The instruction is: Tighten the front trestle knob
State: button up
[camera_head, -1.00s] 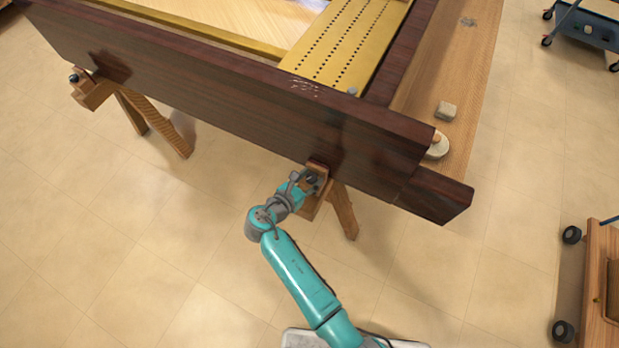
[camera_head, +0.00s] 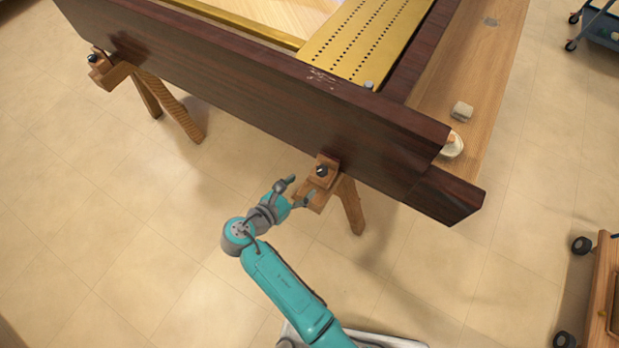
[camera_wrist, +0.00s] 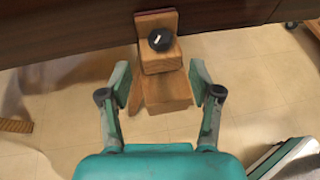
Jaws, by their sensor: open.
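A black round knob (camera_head: 322,170) sits on the wooden clamp block of the nearer trestle (camera_head: 351,205), against the dark wooden piano side (camera_head: 250,95). In the wrist view the knob (camera_wrist: 161,40) faces me and bears a short white mark. My gripper (camera_head: 299,191) is open and empty, a little to the lower left of the knob and apart from it. In the wrist view my gripper's fingers (camera_wrist: 160,80) stand wide apart, with the wooden block beyond and between them and the knob above their tips.
A second trestle (camera_head: 150,95) with its own black knob (camera_head: 93,58) holds the beam at far left. A wheeled wooden cart (camera_head: 604,300) stands at lower right, and a blue wheeled cart (camera_head: 603,25) at upper right. The tiled floor at left is clear.

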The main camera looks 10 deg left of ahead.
jog(key=shift+v, duration=1)
